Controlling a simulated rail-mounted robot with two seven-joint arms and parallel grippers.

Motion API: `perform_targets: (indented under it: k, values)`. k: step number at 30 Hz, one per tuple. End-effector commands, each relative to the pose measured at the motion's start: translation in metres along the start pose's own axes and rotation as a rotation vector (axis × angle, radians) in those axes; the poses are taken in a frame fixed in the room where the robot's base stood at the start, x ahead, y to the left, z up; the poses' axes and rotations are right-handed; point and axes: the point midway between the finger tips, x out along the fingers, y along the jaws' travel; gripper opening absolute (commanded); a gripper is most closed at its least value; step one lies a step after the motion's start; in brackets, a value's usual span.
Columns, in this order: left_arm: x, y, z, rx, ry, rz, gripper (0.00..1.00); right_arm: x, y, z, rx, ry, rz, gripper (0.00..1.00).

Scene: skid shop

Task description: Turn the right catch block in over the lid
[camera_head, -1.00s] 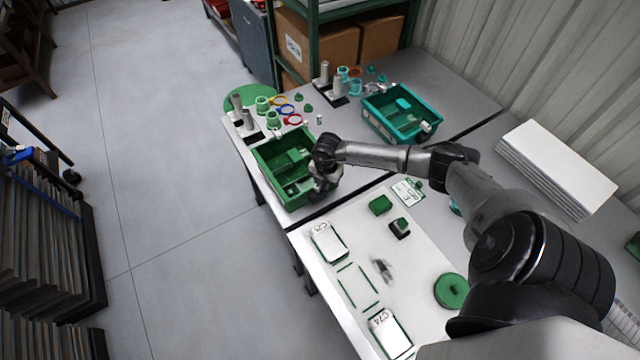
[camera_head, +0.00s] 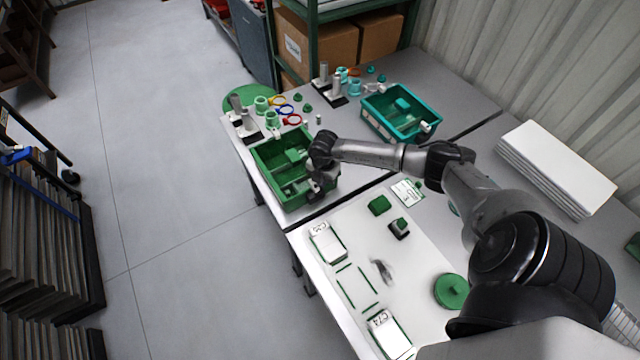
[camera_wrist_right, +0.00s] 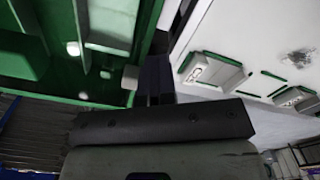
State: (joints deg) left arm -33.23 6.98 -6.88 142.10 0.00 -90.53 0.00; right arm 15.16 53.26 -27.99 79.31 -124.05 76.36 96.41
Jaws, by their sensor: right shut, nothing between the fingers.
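The green box (camera_head: 262,172) stands at the near left of the far table, with green and pale parts inside it. My right gripper (camera_head: 318,193) is at the box's right-hand near corner and hides part of its rim. In the right wrist view, the shut, empty fingers (camera_wrist_right: 154,80) point down beside the green box wall (camera_wrist_right: 148,40). A small pale block (camera_wrist_right: 130,77), possibly the right catch block, shows just left of the fingers; I cannot tell whether they touch. A pale panel (camera_wrist_right: 112,20), possibly the lid, shows inside the box. My left gripper is out of view.
A teal box (camera_head: 372,122) stands farther back on the table. Metal posts on dark bases (camera_head: 248,130) and coloured rings (camera_head: 290,119) lie behind the green box. The near table's white board (camera_head: 350,220) holds cards and green parts. Cardboard boxes (camera_head: 380,38) sit on a shelf behind.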

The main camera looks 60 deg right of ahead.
Motion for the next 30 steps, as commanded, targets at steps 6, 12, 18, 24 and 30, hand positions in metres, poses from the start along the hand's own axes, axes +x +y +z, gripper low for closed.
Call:
perform_targets:
  k: [6,12,18,24,30]
  values:
    - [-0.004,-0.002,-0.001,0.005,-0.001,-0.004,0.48,-0.005,0.002,-0.003,-0.002,0.006,0.007,0.00]
    - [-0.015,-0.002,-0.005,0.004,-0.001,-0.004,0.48,-0.018,0.002,-0.002,-0.002,0.006,0.007,0.00]
    - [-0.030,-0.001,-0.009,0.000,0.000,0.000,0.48,-0.034,0.001,-0.001,-0.002,0.004,0.004,0.00]
    - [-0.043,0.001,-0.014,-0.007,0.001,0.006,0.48,-0.049,0.001,-0.001,-0.001,0.002,0.003,0.00]
    - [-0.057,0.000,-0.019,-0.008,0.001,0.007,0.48,-0.064,0.000,-0.001,-0.001,0.002,0.002,0.00]
